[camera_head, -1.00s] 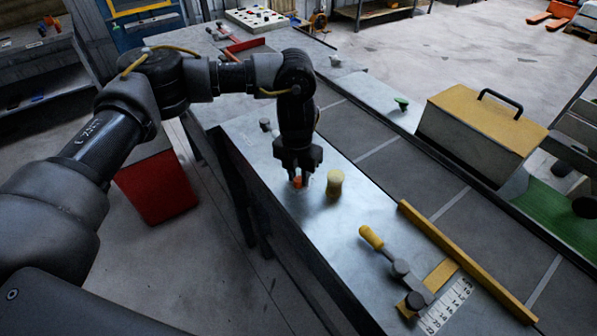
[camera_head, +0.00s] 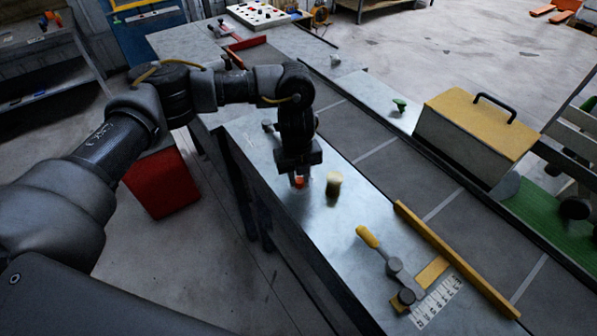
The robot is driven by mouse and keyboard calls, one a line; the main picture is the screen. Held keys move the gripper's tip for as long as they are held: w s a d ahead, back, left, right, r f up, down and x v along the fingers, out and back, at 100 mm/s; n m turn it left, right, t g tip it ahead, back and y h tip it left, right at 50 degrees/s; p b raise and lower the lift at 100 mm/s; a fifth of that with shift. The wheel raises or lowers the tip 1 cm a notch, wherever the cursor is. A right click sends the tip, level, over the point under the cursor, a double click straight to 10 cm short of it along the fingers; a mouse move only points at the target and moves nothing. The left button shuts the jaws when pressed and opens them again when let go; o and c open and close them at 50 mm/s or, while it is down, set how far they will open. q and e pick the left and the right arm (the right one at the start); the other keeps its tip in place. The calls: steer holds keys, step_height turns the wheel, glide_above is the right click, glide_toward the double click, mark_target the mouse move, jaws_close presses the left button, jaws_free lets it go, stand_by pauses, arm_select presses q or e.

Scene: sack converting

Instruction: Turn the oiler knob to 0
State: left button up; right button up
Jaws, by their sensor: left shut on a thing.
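A small orange knob (camera_head: 300,183), which looks like the oiler knob, stands on the metal bench top (camera_head: 300,215) near its left edge. My left gripper (camera_head: 299,178) points down over it with its fingers around the knob, shut on it. The fingers and wrist hide most of the knob, and no scale or 0 mark can be read there. My right gripper is not in view.
A yellow-handled lever (camera_head: 369,237) and a white number scale (camera_head: 436,303) lie nearer on the bench. A yellow rail (camera_head: 450,255) borders the dark belt. A yellow-topped box (camera_head: 475,120) stands beyond. A red bin (camera_head: 162,183) is on the floor left.

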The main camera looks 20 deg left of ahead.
mark_target(298, 180)
arm_select(q)
steer(key=shift+s+n+p, duration=0.1)
steer(key=shift+n+p, duration=0.2)
steer(key=shift+n, duration=0.4)
steer(key=o, duration=1)
steer(key=shift+r, duration=0.25)
step_height(298, 180, up, 10)
steer(key=shift+a+r+b, duration=0.1)
steer(key=shift+r+b, duration=0.05)
steer(key=shift+b, duration=0.95)
